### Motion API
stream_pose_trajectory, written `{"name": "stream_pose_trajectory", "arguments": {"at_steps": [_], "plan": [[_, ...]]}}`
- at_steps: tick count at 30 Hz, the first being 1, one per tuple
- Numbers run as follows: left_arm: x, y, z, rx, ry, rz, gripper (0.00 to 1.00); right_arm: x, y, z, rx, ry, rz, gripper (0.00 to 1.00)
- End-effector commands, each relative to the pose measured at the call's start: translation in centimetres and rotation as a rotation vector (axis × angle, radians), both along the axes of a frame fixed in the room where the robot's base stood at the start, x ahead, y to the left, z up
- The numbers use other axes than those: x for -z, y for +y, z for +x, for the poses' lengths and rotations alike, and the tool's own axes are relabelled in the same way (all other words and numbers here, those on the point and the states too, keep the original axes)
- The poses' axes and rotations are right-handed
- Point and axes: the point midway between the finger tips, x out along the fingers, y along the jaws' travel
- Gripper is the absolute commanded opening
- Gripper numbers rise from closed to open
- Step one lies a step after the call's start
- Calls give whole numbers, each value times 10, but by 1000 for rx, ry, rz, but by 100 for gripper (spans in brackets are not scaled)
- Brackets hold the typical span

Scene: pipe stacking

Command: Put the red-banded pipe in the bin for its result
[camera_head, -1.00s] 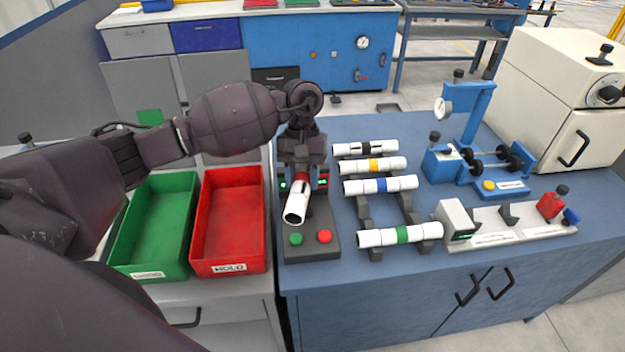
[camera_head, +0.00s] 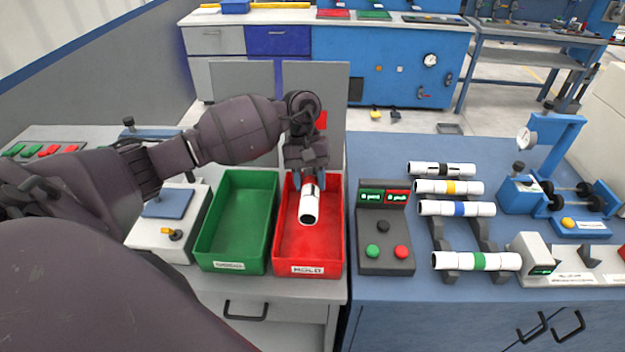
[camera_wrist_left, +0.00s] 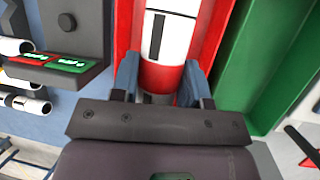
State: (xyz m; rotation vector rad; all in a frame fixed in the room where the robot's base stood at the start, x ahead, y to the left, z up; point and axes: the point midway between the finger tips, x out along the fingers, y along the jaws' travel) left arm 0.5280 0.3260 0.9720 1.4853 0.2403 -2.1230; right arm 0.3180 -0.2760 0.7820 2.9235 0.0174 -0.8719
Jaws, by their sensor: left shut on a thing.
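My left gripper (camera_head: 309,182) is shut on the red-banded pipe (camera_head: 309,208), a white tube with a black mark. It holds the pipe over the red bin (camera_head: 279,238); I cannot tell whether the pipe touches the bin floor. In the left wrist view, the two fingers (camera_wrist_left: 160,80) grip the pipe (camera_wrist_left: 168,40) at its red band, with the red bin (camera_wrist_left: 216,40) beneath. The green bin (camera_head: 209,235) stands beside the red one on the left and is empty. My right gripper is not in view.
A button box (camera_head: 384,256) with green and red displays stands just right of the red bin. Several white pipes, including the green-banded pipe (camera_head: 479,261), lie on racks further right. A white device (camera_head: 168,227) stands left of the green bin.

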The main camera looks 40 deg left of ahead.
Motion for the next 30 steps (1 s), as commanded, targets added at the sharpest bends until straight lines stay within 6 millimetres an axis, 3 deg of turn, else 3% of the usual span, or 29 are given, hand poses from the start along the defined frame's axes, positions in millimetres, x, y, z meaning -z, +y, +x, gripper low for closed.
{"name": "stream_pose_trajectory", "arguments": {"at_steps": [16, 30], "plan": [[38, 0, 0, 0, 2, -1, 16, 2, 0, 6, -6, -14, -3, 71], [77, 0, 0, 1, 3, 1, 16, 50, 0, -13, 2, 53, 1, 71]]}}
